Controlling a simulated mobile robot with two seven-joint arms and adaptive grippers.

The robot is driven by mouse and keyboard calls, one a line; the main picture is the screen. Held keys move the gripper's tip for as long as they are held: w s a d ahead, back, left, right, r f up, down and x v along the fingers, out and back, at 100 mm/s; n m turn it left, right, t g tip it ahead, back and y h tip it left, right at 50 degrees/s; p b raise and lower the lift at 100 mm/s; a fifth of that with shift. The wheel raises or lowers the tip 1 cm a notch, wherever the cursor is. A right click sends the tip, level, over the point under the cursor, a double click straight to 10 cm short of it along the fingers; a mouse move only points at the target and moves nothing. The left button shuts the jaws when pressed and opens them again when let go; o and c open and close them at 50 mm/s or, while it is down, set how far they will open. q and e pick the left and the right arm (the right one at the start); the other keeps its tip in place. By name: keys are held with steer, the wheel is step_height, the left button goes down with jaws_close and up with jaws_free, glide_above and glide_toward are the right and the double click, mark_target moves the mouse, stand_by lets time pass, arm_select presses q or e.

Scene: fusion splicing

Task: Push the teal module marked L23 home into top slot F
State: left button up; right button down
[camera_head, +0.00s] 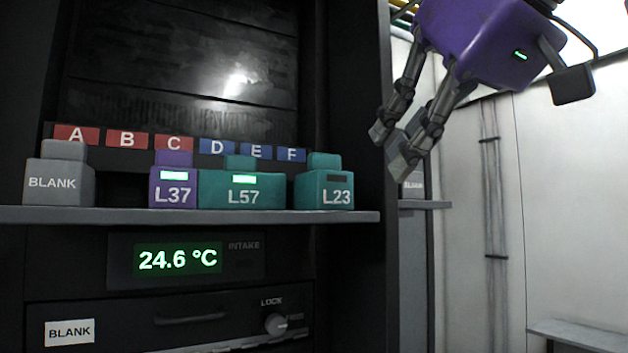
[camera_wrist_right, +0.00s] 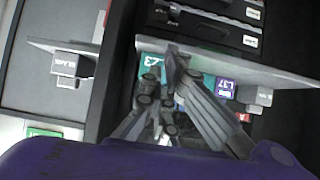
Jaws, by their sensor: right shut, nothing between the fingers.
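The teal module L23 (camera_head: 325,190) stands upright at the right end of the shelf, below and a little right of blue label F (camera_head: 291,154). Its small indicator window is dark. How deep it sits in its slot cannot be told. My right gripper (camera_head: 391,149) is shut and empty, right of L23 and above shelf level, clearly apart from it in the head view. In the right wrist view my fingers (camera_wrist_right: 168,88) partly cover the teal module L23 (camera_wrist_right: 152,61). My left gripper is not in view.
Left of L23 stand teal L57 (camera_head: 242,190) and purple L37 (camera_head: 173,188), both with green lights, and a grey BLANK module (camera_head: 60,184). The shelf (camera_head: 370,216) ends right of L23. The dark cabinet side wall (camera_head: 362,90) rises between the bay and the open right side.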

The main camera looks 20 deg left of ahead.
mark_target(324, 179)
steer(key=shift+w+a+f, duration=0.4)
steer(key=shift+w+a, duration=1.35)
steer(key=shift+a, duration=0.45)
steer(key=shift+w+a+f, duration=0.4)
steer(key=shift+w+a, duration=1.4)
steer(key=shift+a, duration=0.4)
steer(key=shift+w+a+f, duration=0.4)
steer(key=shift+w+a, duration=1.35)
steer(key=shift+a, duration=0.45)
steer(key=shift+s+d, duration=0.85)
steer(key=shift+d, duration=0.25)
steer(key=shift+s+d, duration=0.8)
steer(key=shift+d, duration=0.25)
steer(key=shift+s+d, duration=0.85)
steer(key=shift+d, duration=0.25)
